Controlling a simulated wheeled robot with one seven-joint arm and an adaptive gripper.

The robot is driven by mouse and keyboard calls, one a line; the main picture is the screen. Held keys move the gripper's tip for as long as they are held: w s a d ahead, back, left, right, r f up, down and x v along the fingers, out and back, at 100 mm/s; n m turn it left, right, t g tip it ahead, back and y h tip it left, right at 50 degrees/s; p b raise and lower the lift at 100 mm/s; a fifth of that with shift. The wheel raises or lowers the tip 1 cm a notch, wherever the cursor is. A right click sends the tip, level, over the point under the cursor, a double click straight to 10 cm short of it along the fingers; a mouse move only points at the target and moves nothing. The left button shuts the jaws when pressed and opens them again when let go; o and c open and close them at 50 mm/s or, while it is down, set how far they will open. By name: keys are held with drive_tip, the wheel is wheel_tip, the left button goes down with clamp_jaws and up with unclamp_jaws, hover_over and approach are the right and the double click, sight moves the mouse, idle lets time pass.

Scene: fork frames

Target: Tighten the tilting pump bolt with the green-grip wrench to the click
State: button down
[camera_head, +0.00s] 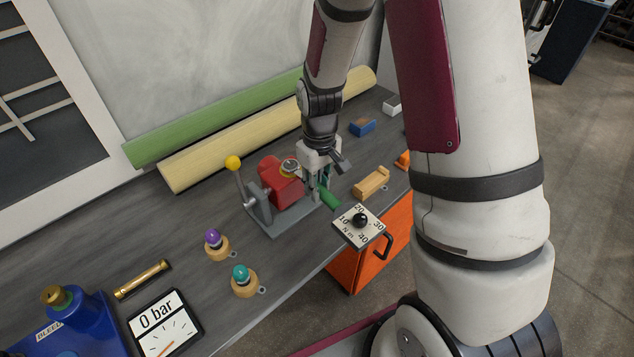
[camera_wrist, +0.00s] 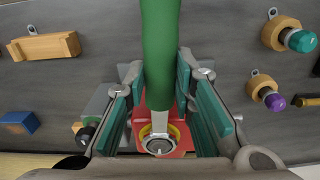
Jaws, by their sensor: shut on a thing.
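The green-grip wrench (camera_wrist: 162,50) runs down the middle of the wrist view, between the teal-padded fingers of my gripper (camera_wrist: 166,115). My gripper (camera_head: 319,187) is shut on the wrench. Its steel ring end (camera_wrist: 159,143) lies over the pump bolt, with a yellow ring around it on the red pump body (camera_wrist: 178,139). I cannot tell how deep the ring end sits on the bolt. In the head view the green grip (camera_head: 329,197) points toward the front right, and the red pump (camera_head: 283,187) stands on a grey plate (camera_head: 283,227); my gripper partly hides it.
A lever with a yellow knob (camera_head: 233,162) rises left of the pump. A torque dial (camera_head: 349,237) marked 10 to 40 N m is at the table's front edge. A wooden holder (camera_head: 371,183), purple knob (camera_head: 213,237), teal knob (camera_head: 240,273) and 0 bar gauge (camera_head: 161,322) stand around.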

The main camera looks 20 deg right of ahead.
drive_tip(key=c, duration=1.9)
unclamp_jaws()
drive_tip(key=shift+c, duration=0.2)
clamp_jaws()
drive_tip(key=shift+s+a+m, duration=0.15)
drive_tip(key=shift+a+m, duration=0.9)
drive_tip(key=shift+m, duration=0.05)
drive_tip(key=shift+a+m+p, duration=0.5)
drive_tip(key=shift+a+m, duration=0.7)
drive_tip(key=shift+a, duration=0.05)
drive_tip(key=shift+w+a+m, duration=0.2)
drive_tip(key=shift+a+m, duration=0.3)
drive_tip(key=shift+w+a+m, duration=0.15)
drive_tip(key=shift+a+m, duration=0.3)
drive_tip(key=shift+m, duration=0.05)
drive_tip(key=shift+w+a+m+p, duration=0.25)
drive_tip(key=shift+w+a+m, duration=0.15)
drive_tip(key=shift+a+m, duration=0.45)
drive_tip(key=shift+w+a+m+p, duration=0.2)
drive_tip(key=shift+w+a+m, duration=0.2)
drive_tip(key=shift+a+m, duration=0.45)
